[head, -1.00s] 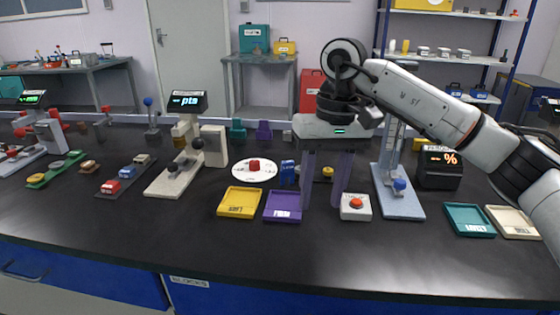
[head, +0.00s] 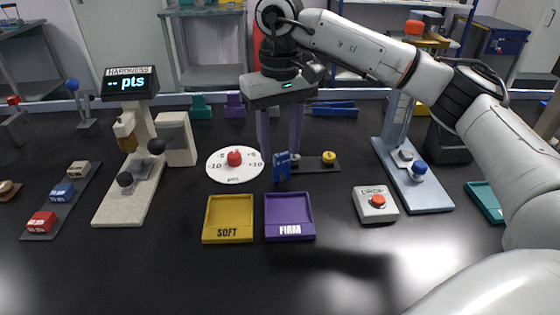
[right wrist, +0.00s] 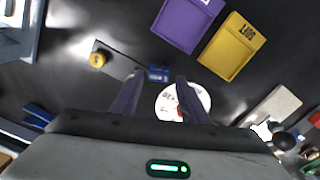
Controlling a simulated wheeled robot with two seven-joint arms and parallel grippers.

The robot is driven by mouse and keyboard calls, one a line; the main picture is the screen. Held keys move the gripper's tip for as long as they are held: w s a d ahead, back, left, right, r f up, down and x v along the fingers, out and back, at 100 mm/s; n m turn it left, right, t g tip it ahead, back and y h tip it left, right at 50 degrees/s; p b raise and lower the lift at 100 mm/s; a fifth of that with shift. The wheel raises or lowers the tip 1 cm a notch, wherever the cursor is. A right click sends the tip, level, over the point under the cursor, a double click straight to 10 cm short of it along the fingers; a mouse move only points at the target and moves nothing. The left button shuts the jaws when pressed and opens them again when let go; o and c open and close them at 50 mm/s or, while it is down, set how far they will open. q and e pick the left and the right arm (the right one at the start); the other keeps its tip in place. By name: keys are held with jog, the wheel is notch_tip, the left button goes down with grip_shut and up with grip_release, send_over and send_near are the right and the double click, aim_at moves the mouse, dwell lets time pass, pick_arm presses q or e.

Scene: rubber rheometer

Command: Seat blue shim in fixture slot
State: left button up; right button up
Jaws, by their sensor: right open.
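A small upright blue piece with a pale label, which I take to be the blue shim (head: 282,168), stands at the left end of a dark strip (head: 312,165), behind the purple tray. In the right wrist view the blue shim (right wrist: 158,74) shows between and beyond my fingertips. My right gripper (head: 278,150) points down with its two purplish fingers apart and empty, just behind or above the shim. The wrist view shows my right gripper (right wrist: 155,80) open; whether a finger touches the shim I cannot tell. I cannot make out a fixture slot. My left gripper is out of view.
A white dial (head: 235,165) with a red knob lies close left of the gripper. A yellow puck (head: 329,157) sits on the strip. Yellow (head: 228,219) and purple (head: 289,217) trays lie in front. The hardness tester (head: 140,140) stands left, the DROP button box (head: 376,204) right.

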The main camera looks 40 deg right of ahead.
aim_at(282, 154)
jog(key=f, duration=0.4)
jog(key=shift+s+d+f, duration=0.15)
jog(key=shift+s, duration=0.1)
jog(key=shift+f, duration=0.6)
jog(key=c, duration=0.9)
jog(key=shift+c, duration=0.3)
jog(key=shift+r, duration=0.15)
